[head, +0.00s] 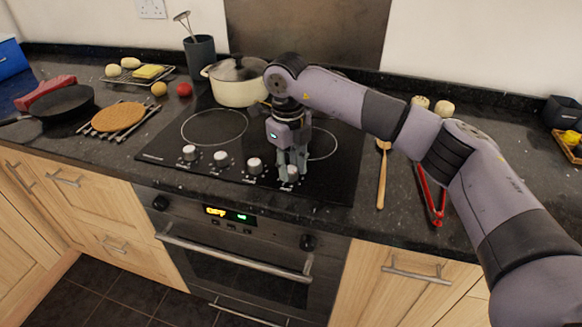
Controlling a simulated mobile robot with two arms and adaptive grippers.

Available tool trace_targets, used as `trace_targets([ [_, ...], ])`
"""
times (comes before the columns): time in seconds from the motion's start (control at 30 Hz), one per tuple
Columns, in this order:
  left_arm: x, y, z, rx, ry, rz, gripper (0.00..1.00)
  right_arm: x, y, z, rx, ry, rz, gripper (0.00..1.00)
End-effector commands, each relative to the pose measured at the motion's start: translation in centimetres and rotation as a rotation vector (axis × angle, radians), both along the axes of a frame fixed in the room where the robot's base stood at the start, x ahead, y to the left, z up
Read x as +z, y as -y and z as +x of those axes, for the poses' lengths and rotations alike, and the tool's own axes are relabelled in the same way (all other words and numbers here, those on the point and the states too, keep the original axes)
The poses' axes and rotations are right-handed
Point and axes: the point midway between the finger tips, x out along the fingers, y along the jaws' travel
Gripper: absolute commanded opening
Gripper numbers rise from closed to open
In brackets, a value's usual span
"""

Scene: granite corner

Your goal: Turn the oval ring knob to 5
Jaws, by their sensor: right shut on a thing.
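A black glass hob (160,146) carries a row of several light-topped knobs along its front edge. The rightmost knob (291,174) is between the fingers of my right gripper (291,170), which points down from above and is shut on it. The fingers hide much of this knob, and its pointer and numbers are too small to read. Three other knobs stand free to the left: the leftmost knob (189,153), a second knob (221,158) and a third knob (254,166) close beside my gripper. My left gripper is not in view.
A cream lidded pot (235,88) stands at the back of the hob. A wooden spoon (381,180) and red tongs (430,195) lie on the counter to the right. A dark pan (62,102) and a round brown board (118,116) are at the left. The oven (230,250) is below.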

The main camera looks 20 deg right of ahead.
Motion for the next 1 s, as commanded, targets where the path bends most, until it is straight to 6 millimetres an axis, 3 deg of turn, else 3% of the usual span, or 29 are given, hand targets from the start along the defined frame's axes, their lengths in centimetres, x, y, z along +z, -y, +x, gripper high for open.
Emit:
trace_targets([
  [1.0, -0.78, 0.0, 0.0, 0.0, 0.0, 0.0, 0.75, 0.15, -0.11, 0.24, -0.95, 0.003, 0.002, 0.01],
])
